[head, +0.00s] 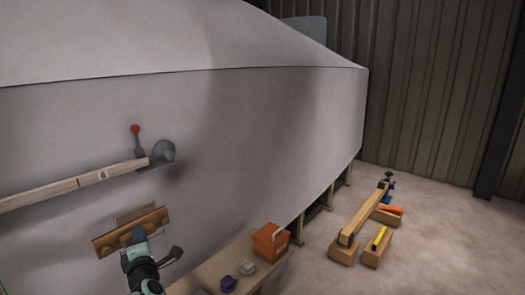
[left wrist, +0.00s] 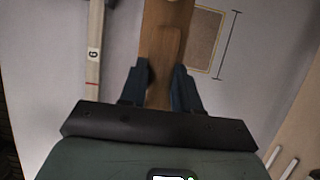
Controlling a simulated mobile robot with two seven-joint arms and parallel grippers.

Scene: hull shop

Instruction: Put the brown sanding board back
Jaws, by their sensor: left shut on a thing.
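The brown sanding board (head: 108,243) is a long wooden board with a raised grip along its back. My left gripper (head: 137,238) is shut on it, in front of the grey hull side (head: 250,130). In the left wrist view the board (left wrist: 168,20) runs up between the two dark fingers (left wrist: 160,88), which close on its grip. A tan rectangular patch (left wrist: 207,38) shows on the hull beside the board, with a dark bracket line to its right. Whether the board touches the hull, I cannot tell. My right gripper is not in view.
A pale batten (head: 70,188) marked 6 runs along the hull to a grey clamp (head: 162,152) with a red-knobbed lever. A bench (head: 215,268) at lower centre holds an orange box (head: 268,243) and small purple and grey items. A wooden beam (head: 362,217) lies on blocks at right.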

